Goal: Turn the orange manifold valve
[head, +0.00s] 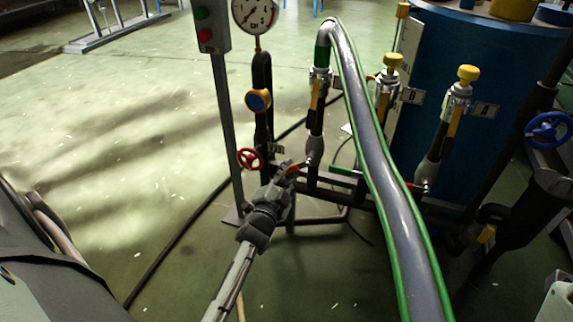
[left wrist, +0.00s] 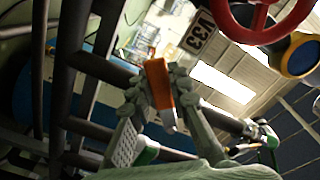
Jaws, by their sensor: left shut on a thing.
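The orange manifold valve handle (head: 293,170) sits low on the dark pipe manifold, in the middle of the head view. My left gripper (head: 286,174) reaches it from below left and is shut on it. In the left wrist view the orange handle (left wrist: 157,82) stands between the two fingertips (left wrist: 160,92), with its pale metal end showing below. The fingers partly hide the handle and the valve body in the head view. My right gripper is not in view.
A red handwheel (head: 249,159) is just left of my left gripper. A pressure gauge (head: 255,14) stands above it. A thick clear hose with green edges (head: 382,170) runs down on the right, before a blue tank (head: 450,70). The floor at left is mostly open.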

